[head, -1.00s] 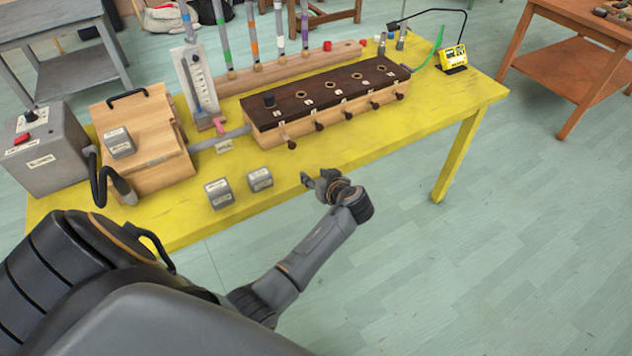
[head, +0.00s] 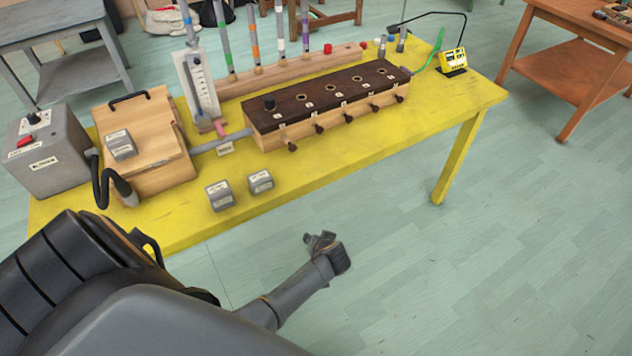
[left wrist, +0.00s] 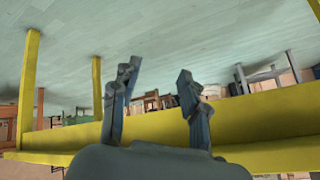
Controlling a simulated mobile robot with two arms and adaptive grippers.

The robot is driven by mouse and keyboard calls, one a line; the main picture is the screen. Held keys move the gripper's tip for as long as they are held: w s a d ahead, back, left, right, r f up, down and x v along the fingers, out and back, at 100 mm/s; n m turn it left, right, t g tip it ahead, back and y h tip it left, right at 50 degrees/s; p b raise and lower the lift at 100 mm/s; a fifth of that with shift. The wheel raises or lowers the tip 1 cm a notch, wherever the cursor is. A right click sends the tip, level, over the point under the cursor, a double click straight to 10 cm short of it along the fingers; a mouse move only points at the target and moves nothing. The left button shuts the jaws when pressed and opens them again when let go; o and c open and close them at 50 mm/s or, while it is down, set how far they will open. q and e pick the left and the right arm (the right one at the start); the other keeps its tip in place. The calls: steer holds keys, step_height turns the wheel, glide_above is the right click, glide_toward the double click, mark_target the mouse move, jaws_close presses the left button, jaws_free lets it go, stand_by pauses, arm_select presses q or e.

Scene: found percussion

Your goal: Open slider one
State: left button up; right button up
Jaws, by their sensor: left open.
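A long wooden box (head: 330,122) with a dark top stands on the yellow table. The small labels cannot be read, so which one is slider one is not certain. My left gripper (head: 318,240) is open and empty, in front of the table's front edge and apart from the box. Its two spread fingers also show in the left wrist view (left wrist: 157,82). My right gripper is not in view.
Two small grey blocks (head: 219,195) (head: 260,181) stand on the yellow table (head: 400,140) before the box. A wooden bellows-like box (head: 150,175) and a grey unit (head: 45,155) stand at left. A yellow device (head: 453,60) is at right. The floor in front is clear.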

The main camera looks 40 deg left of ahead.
arm_select(q)
steer(key=shift+s+d+f+m, duration=0.15)
steer(key=shift+s+d+f, duration=0.1)
steer(key=shift+s+f, duration=0.3)
steer(key=shift+s+d+f+m, duration=0.2)
steer(key=shift+s+f, duration=0.15)
steer(key=shift+f, duration=0.3)
steer(key=s+d+f+m+g+h, duration=0.1)
steer(key=s+d+f+m+h, duration=0.15)
steer(key=s+f, duration=0.65)
steer(key=s+d+f+m+g+h, duration=0.1)
steer(key=s+d+f+g+h, duration=0.15)
steer(key=s+f, duration=0.55)
steer(key=s+d+f+m, duration=0.1)
steer(key=s, duration=1)
steer(key=s+f+m+h, duration=0.1)
steer(key=s+f, duration=0.1)
steer(key=s, duration=0.8)
steer(key=shift+s+d+f+g, duration=0.3)
steer(key=shift+s+d+g, duration=0.05)
steer(key=shift+s+d, duration=0.05)
